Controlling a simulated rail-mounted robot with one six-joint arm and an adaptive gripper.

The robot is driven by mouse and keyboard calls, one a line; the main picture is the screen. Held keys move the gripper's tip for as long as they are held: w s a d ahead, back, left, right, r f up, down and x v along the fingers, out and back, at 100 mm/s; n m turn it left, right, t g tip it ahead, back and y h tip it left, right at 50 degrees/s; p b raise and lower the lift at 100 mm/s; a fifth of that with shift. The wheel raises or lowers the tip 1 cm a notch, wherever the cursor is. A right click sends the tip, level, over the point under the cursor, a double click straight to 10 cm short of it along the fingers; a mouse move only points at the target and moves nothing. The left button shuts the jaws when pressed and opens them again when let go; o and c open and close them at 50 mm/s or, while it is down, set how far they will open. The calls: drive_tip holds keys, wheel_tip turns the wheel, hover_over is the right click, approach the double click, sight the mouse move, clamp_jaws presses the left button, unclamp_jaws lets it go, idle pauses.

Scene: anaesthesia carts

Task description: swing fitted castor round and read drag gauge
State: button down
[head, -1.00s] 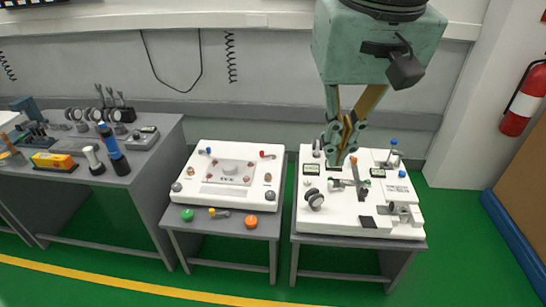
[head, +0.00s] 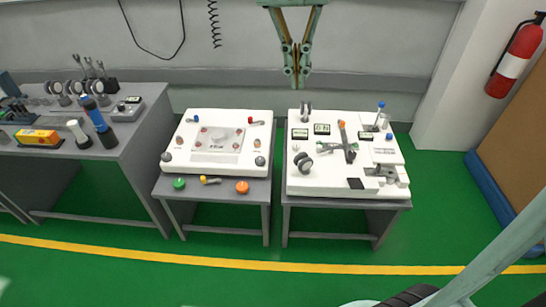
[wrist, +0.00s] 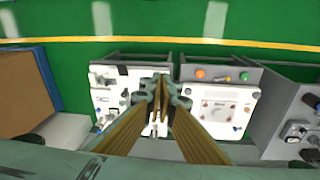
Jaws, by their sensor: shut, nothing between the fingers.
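My gripper (head: 297,85) is shut and empty, high above the back edge of the right white board (head: 330,186) in the head view. It also shows in the wrist view (wrist: 162,78), where its fingers cover part of that board. A dark-wheeled castor (head: 303,162) lies at the board's front left. Another castor (head: 305,110) stands at the back left. Small dark displays, one of them here (head: 322,129), sit along the back; I cannot read them. A grey lever with an orange top (head: 342,130) stands at the middle. I cannot tell which castor is the fitted one.
A second white board (head: 220,168) stands on the table to the left, with coloured knobs. A grey bench (head: 125,140) at far left holds several castors, a torch-like blue tool (head: 98,122) and a yellow box (head: 37,137). A fire extinguisher (head: 517,58) hangs at right.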

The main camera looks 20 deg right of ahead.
drive_tip(key=w+d+f+m+g+h+p, duration=0.1)
drive_tip(key=w+f+m+g, duration=0.15)
drive_tip(key=w+f, duration=0.75)
drive_tip(key=w+d+f+m+g+h+p, duration=0.15)
drive_tip(key=w+f+m, duration=0.35)
drive_tip(key=w, duration=0.9)
drive_tip(key=w+d+f+m, duration=0.1)
drive_tip(key=w+f, duration=0.2)
drive_tip(key=f, duration=0.6)
drive_tip(key=w+f+m+g+h+p, duration=0.1)
drive_tip(key=w+f+m, duration=0.1)
drive_tip(key=f, duration=0.8)
drive_tip(key=w+d+f+m+p, duration=0.1)
drive_tip(key=w+f, duration=0.4)
drive_tip(key=f, duration=0.4)
drive_tip(key=shift+d+f+g, duration=0.2)
drive_tip(key=shift+d+g, duration=0.15)
drive_tip(key=shift+g, duration=0.05)
drive_tip(key=shift+f+h, duration=0.15)
drive_tip(key=shift+h, duration=0.1)
drive_tip(key=shift+s+d+f+b, duration=0.4)
drive_tip(key=shift+s+d+f, duration=0.45)
drive_tip(key=shift+s+f, duration=0.5)
drive_tip(key=shift+s+d+f+b, duration=0.4)
drive_tip(key=shift+s+d+f, duration=0.4)
drive_tip(key=shift+s+f, duration=0.45)
drive_tip(key=shift+s+d+f+b, duration=0.4)
drive_tip(key=shift+s+d+f, duration=0.45)
drive_tip(key=shift+s+f, duration=0.5)
